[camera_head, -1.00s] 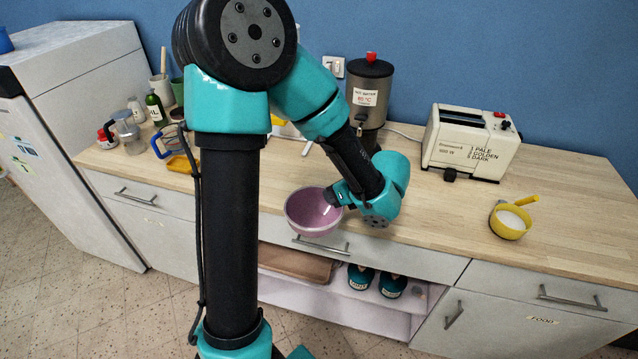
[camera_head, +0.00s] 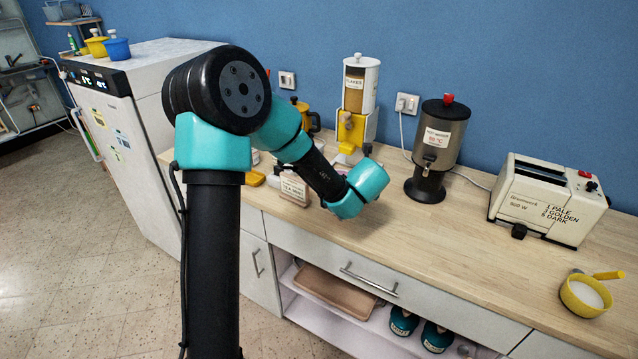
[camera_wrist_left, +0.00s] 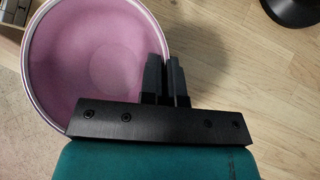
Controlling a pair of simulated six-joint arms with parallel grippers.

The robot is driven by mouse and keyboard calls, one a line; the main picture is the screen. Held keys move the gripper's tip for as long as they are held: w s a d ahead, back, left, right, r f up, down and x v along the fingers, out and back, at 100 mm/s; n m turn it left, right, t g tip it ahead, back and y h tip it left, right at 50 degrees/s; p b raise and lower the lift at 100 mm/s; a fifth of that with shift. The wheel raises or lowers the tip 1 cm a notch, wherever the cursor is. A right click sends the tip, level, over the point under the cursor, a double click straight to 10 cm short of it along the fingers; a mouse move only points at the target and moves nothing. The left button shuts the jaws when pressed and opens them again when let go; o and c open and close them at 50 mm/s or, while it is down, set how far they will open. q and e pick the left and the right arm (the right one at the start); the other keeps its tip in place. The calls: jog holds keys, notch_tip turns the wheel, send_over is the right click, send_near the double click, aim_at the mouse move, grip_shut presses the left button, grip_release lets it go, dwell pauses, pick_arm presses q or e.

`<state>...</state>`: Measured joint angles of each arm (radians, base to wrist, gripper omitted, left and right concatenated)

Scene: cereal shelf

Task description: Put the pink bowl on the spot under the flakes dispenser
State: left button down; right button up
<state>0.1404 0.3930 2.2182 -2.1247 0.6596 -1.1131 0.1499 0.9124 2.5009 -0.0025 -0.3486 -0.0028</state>
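The pink bowl (camera_wrist_left: 105,55) shows in the left wrist view, seen from above over the wooden counter. My left gripper (camera_wrist_left: 166,78) has its two dark fingers close together at the bowl's right rim, shut on it. In the head view my left wrist blocks the bowl and the fingers. The flakes dispenser (camera_head: 361,85), with a clear hopper and yellow lower part, stands at the back of the counter, behind my wrist. The spot under it is largely hidden by my arm. My right gripper is not in view.
The steel hot water dispenser (camera_head: 437,145) stands right of my wrist. The toaster (camera_head: 548,200) and a yellow cup (camera_head: 587,295) are farther right. The front counter (camera_head: 420,240) is clear.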

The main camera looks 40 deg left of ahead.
pick_arm(q)
jog(key=shift+a, duration=0.1)
jog(key=shift+w, duration=0.1)
jog(key=w+a, duration=0.2)
jog(key=w, duration=0.2)
jog(key=w+a+f, duration=0.1)
jog(key=w+a, duration=0.2)
jog(key=w, duration=0.2)
jog(key=w+a, duration=0.3)
jog(key=w, duration=0.1)
jog(key=shift+w+f, duration=0.2)
jog(key=shift+w, duration=0.15)
jog(key=shift+f, duration=1.75)
jog(key=shift+f, duration=0.1)
jog(key=c, duration=1.7)
grip_release()
jog(key=shift+f, duration=0.1)
jog(key=shift+c, duration=0.2)
jog(key=o, duration=0.4)
